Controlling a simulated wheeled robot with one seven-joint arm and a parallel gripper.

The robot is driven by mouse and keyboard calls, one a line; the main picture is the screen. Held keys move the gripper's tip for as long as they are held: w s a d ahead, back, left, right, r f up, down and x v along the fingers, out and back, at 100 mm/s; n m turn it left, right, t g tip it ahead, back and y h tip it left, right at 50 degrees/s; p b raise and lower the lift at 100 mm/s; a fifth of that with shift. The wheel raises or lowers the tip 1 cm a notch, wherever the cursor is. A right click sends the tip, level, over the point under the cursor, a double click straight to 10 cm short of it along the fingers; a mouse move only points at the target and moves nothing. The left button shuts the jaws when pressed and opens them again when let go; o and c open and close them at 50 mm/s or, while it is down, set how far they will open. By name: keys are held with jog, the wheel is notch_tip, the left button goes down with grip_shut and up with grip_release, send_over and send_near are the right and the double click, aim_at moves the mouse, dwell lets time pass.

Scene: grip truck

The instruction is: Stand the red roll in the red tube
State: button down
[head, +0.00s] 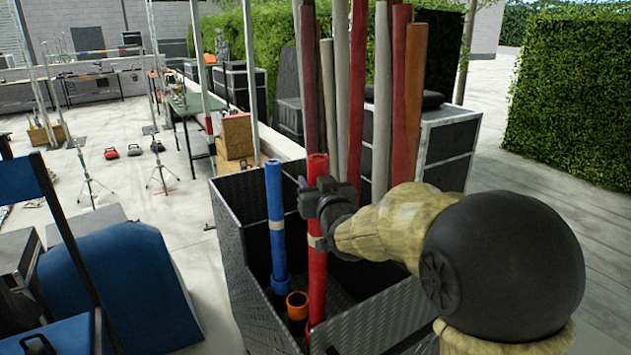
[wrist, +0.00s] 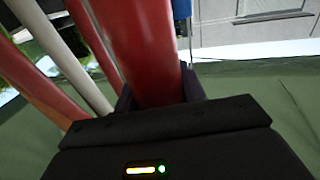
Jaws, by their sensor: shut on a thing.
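The red roll (head: 317,275) stands nearly upright over the front part of the dark crate (head: 252,270) in the head view. My gripper (head: 318,205) is shut on the red roll at its upper part. In the wrist view the red roll (wrist: 145,45) runs between the two fingers of my gripper (wrist: 158,92). The roll's lower end drops behind the crate's near wall. I cannot make out the red tube, or whether the roll's foot is inside it.
A blue roll (head: 275,215) stands in a blue tube, left of the red roll. An open orange tube (head: 297,300) is between them, lower down. Several tall grey and red rolls (head: 357,100) stand behind. Black cases (head: 447,150) are at the right.

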notch_tip(320, 180, down, 9)
jog(key=b, duration=0.8)
jog(key=shift+r, duration=0.15)
dwell(1.1)
jog(key=shift+f+b, duration=0.3)
jog(key=shift+b, duration=0.4)
dwell(0.4)
jog(key=c, duration=0.7)
grip_release()
jog(key=shift+f, duration=0.1)
jog(key=shift+c, duration=0.2)
jog(key=shift+s, duration=0.15)
jog(key=b+v, duration=0.4)
jog(key=v, duration=1.3)
